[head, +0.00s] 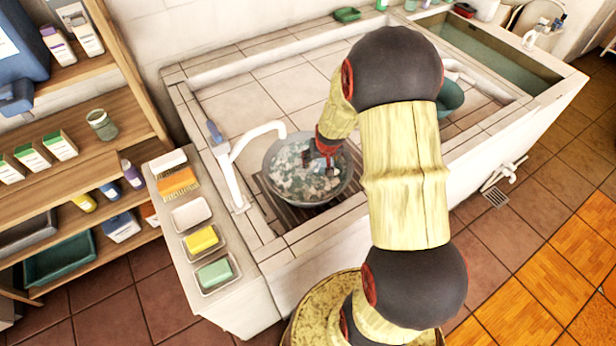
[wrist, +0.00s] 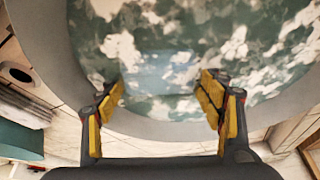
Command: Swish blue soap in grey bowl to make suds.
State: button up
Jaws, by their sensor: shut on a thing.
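The grey bowl (head: 303,203) stands on a dark slatted rack in the near left part of the washbasin. Blue-green water with patches of white suds (head: 290,180) fills it. My gripper (head: 325,152) reaches down into the bowl from the back right. In the wrist view, my gripper's yellow-padded fingers (wrist: 165,92) are spread around the blue soap (wrist: 168,72), a pale, blurred block among the suds. The bowl's rim (wrist: 160,130) curves below it there.
A white tap (head: 232,180) stands close left of the bowl. Left of it, a ledge holds a brush (head: 178,183), a yellow soap (head: 201,240) and a green soap (head: 214,272) in dishes. A teal bowl (head: 450,97) is partly behind my arm. The basin floor behind the grey bowl is clear.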

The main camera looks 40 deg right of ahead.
aim_at(322, 168)
jog(key=shift+s+a, duration=0.45)
jog(key=shift+s, duration=0.45)
jog(key=shift+s+a, duration=0.45)
jog(key=shift+s, duration=0.45)
jog(key=shift+s+a, duration=0.45)
jog(key=shift+s, duration=0.45)
dwell(2.0)
jog(key=shift+w+d+r+p, duration=0.1)
jog(key=shift+w+d, duration=0.15)
jog(key=shift+w, duration=0.2)
jog(key=shift+w+d+f+p, duration=0.1)
jog(key=shift+w+d, duration=0.1)
jog(key=shift+w, duration=0.25)
jog(key=shift+w+d+r+p, duration=0.1)
jog(key=shift+w+d, duration=0.15)
jog(key=shift+w, duration=0.2)
notch_tip(322, 168, up, 12)
jog(key=p, duration=0.8)
dwell(0.6)
